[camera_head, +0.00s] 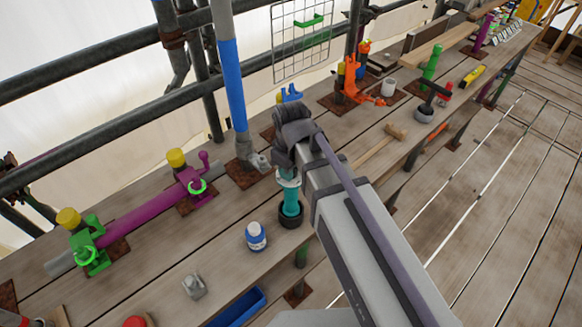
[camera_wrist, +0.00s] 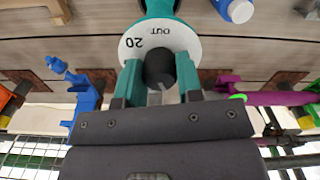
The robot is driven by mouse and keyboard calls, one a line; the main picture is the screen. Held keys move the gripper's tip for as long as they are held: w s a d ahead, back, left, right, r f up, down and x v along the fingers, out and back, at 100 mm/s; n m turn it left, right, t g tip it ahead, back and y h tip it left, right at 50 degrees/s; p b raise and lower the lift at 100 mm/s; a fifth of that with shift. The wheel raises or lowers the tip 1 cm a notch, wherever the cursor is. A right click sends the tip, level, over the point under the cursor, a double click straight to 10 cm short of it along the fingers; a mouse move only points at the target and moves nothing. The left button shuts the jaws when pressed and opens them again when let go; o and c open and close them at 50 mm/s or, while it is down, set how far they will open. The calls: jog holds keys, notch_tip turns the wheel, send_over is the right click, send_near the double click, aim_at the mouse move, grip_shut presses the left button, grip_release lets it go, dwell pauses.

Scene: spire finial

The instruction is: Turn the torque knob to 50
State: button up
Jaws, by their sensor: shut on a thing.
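The torque knob (camera_wrist: 158,66) is a dark round knob at the centre of a white dial plate (camera_wrist: 190,40). The plate shows "20" and "OUT", both upside down in the wrist view. Behind the plate is the teal tool body (camera_wrist: 165,8). In the head view the teal tool (camera_head: 291,203) stands upright in a black holder (camera_head: 291,220) on the planks. My gripper (camera_wrist: 160,70) is over the top of the tool, its two teal fingers shut on the knob, one on each side. In the head view my arm hides the knob.
A blue-and-white bottle (camera_head: 256,237) stands close to the tool. A mallet (camera_head: 396,132) and an orange fixture (camera_head: 353,82) are behind.

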jog(key=o, duration=0.9)
notch_tip(320, 180, up, 11)
jog(key=p, duration=1.1)
jog(key=shift+f, duration=0.15)
